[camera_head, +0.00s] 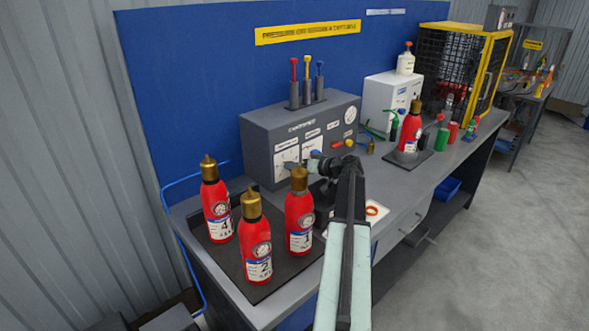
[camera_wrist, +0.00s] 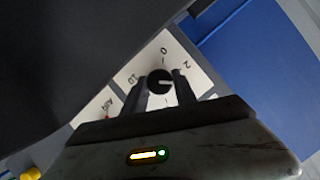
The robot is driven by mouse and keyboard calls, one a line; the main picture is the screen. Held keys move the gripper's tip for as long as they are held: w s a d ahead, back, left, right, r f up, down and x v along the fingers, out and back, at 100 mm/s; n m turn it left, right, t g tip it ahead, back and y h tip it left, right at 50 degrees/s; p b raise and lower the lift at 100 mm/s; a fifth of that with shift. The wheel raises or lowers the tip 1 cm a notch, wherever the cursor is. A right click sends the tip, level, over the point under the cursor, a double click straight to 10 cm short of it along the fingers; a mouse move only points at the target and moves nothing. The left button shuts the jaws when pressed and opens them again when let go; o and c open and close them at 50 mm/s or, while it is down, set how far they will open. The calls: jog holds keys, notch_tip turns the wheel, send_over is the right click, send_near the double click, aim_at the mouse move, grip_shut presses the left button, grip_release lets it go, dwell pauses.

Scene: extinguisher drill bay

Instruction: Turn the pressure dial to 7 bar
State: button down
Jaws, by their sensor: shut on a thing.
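The pressure dial is a round black knob (camera_wrist: 159,81) on a white scale plate (camera_wrist: 165,50) in the wrist view. The marks 0, 2 and 10 show on the plate; its lower part is hidden behind my gripper. A short white line on the knob points to the right in the picture; I cannot read which number it meets. My gripper (camera_wrist: 162,90) is shut on the knob, one finger on each side.
Red extinguishers (camera_head: 263,241) stand on a dark mat (camera_head: 282,283) left of my arm, close to it. Three coloured levers (camera_head: 307,72) rise from the box. A white box (camera_head: 386,98), another red extinguisher (camera_head: 411,128) and a yellow cage (camera_head: 486,68) stand farther right.

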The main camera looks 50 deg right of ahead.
jog(key=c, duration=1)
grip_release()
jog(key=a+p+v, duration=0.1)
jog(key=p+v, duration=0.1)
jog(key=v, duration=0.5)
jog(key=shift+s+d+p, duration=0.35)
jog(key=shift+d, duration=0.2)
jog(key=shift+r, duration=0.1)
